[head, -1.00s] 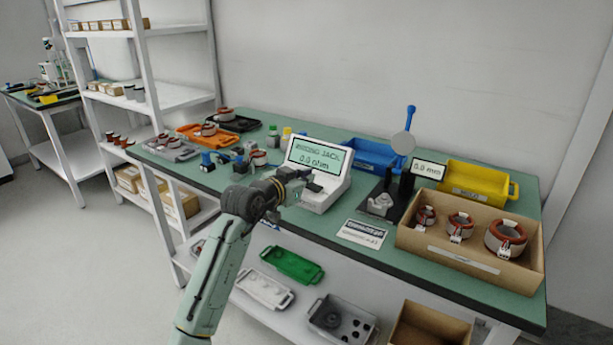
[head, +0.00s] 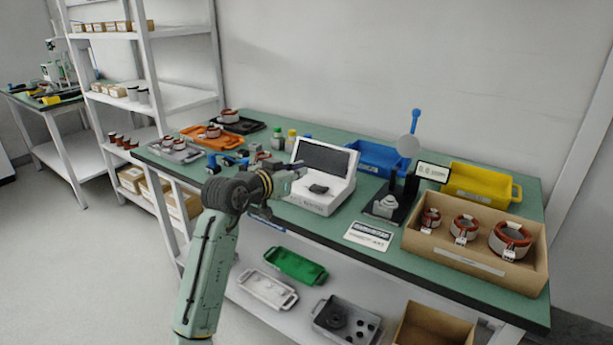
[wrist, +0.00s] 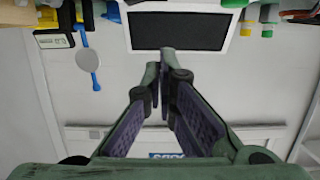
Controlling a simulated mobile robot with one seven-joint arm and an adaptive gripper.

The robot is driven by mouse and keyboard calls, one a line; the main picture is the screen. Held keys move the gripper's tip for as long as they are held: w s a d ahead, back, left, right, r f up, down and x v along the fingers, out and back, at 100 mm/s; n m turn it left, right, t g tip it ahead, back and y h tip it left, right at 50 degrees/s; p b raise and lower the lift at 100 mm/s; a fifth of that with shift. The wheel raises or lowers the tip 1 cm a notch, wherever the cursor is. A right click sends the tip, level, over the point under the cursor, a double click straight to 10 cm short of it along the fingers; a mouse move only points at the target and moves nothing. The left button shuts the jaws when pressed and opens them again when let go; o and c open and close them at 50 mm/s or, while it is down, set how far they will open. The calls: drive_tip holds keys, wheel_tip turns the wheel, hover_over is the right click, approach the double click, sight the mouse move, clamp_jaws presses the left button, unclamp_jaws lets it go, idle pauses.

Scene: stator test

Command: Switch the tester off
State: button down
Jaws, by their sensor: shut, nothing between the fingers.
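The tester (head: 326,177) is a white box with a sloped screen, standing on the green bench top. Its screen (head: 324,157) is dark with no text, and it also shows dark in the wrist view (wrist: 182,31). A small dark part (head: 318,189) lies on the front of its housing. My gripper (head: 298,168) is at the tester's left side, its fingertips close by the left edge of the screen in the head view. In the wrist view its fingers (wrist: 164,58) are together and empty. Whether they touch the tester I cannot tell. A switch cannot be made out.
Right of the tester stand a gauge (head: 391,198) with a blue lever, a label card (head: 368,237) and a cardboard box (head: 480,264) with stators. Blue (head: 376,155) and yellow (head: 481,187) bins are behind. Trays and small bottles (head: 291,138) are to the left.

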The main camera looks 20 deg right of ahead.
drive_tip(key=b+v, duration=0.1)
drive_tip(key=v, duration=0.4)
drive_tip(key=shift+s+a, duration=0.1)
